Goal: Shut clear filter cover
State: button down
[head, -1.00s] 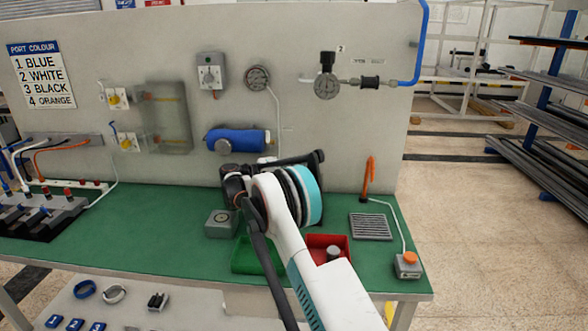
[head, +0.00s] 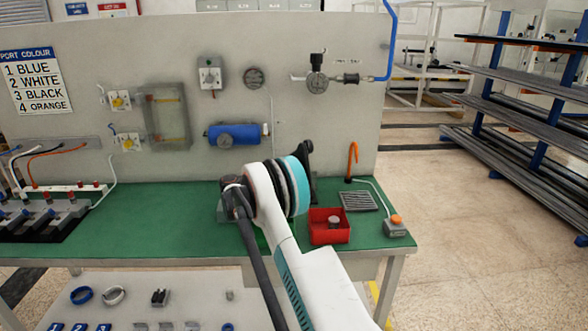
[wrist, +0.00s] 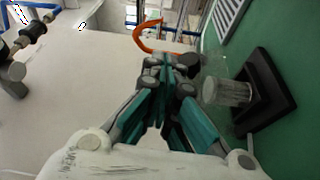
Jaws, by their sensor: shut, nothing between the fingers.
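In the wrist view, a pale ribbed cylinder (wrist: 228,92) stands on a dark square base (wrist: 268,92) on the green bench. Faint clear material shows around it; I take this for the clear filter cover, but its edges and hinge position are hard to tell. My gripper (wrist: 168,62), with teal fingers, is shut and empty just beside the cylinder, apparently apart from it. In the head view my arm hides the cylinder and most of the gripper. A clear box (head: 167,118) with orange lines inside is mounted on the wall panel.
An orange hook (wrist: 150,40) stands near the fingertips; it also shows in the head view (head: 352,158). A red tray (head: 328,236), a slatted grey plate (head: 359,202) and a button box (head: 396,226) are at right. The bench's left middle (head: 150,210) is clear.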

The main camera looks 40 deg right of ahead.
jog(key=shift+s+a+f, duration=0.6)
jog(key=shift+s+f, duration=0.2)
jog(key=v, duration=1.2)
jog(key=s+a+r+n+t+y, duration=0.2)
jog(key=s+r+n+t+y, duration=0.15)
jog(key=r, duration=0.55)
jog(key=s+a+r+t+y, duration=0.4)
jog(key=s+a+y, duration=0.15)
jog(key=s, duration=0.45)
jog(key=s+a+f+t+y, duration=0.2)
jog(key=s+a+y, duration=0.2)
jog(key=s+a, duration=0.6)
jog(key=s+a+f+t+y, duration=0.2)
jog(key=s+a, duration=0.8)
jog(key=s, duration=0.5)
jog(key=shift+a+f+y, duration=0.2)
jog(key=shift+f+y, duration=0.55)
jog(key=shift+y, duration=0.65)
